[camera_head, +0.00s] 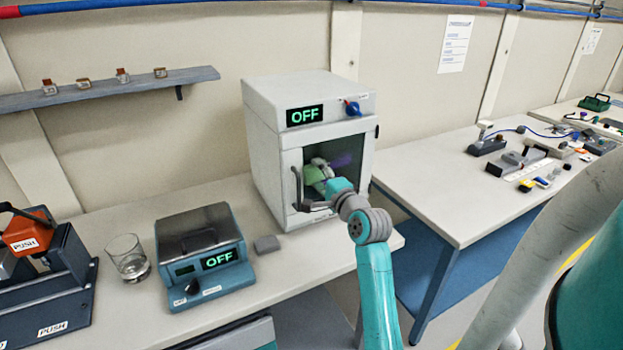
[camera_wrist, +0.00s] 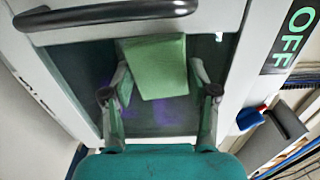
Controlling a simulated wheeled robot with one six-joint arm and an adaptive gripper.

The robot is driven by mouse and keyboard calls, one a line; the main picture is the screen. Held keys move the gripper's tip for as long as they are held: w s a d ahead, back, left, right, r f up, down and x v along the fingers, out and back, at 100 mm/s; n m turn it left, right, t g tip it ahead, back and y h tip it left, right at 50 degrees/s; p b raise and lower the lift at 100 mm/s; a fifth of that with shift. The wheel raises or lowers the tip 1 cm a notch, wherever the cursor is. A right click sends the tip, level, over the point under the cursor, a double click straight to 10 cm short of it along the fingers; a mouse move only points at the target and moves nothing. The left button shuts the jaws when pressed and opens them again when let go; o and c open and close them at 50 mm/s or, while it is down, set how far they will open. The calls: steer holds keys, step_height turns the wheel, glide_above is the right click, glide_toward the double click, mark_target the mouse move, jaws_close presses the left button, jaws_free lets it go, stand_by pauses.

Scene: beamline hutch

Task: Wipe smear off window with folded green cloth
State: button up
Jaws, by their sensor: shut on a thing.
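A folded green cloth (camera_wrist: 155,66) is held between the two fingers of my gripper (camera_wrist: 157,78), which is shut on it. The dark window (camera_head: 361,177) is in the front door of the white cabinet (camera_head: 262,135). In the head view the cloth (camera_head: 313,174) and my gripper (camera_head: 321,168) are in front of the window's left part. A purple smear (camera_head: 342,160) shows to the right of the cloth, high on the window. In the wrist view purple patches (camera_wrist: 160,110) show below the cloth. Whether the cloth touches the glass I cannot tell.
The door handle (camera_wrist: 108,12) is close to my gripper, at the window's left in the head view. The cabinet display (camera_head: 305,115) reads OFF. A hotplate-like device (camera_head: 203,255), a glass (camera_head: 127,257) and a grey block (camera_head: 267,244) stand to the left on the bench.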

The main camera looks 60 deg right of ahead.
mark_target(342, 163)
steer(key=shift+s+d+f, duration=0.1)
steer(key=shift+s+d, duration=0.6)
steer(key=shift+d, duration=0.6)
steer(key=shift+s+d+r, duration=0.1)
steer(key=shift+s+d, duration=0.6)
steer(key=shift+d, duration=0.55)
steer(key=shift+s+d+f, duration=0.1)
steer(key=shift+s+d, duration=0.6)
steer(key=shift+d, duration=0.6)
steer(key=shift+c, duration=0.2)
steer(key=shift+s+f, duration=0.1)
steer(key=shift+s, duration=0.25)
steer(key=shift+v, duration=1.05)
steer(key=shift+a, duration=0.2)
steer(key=shift+a, duration=0.2)
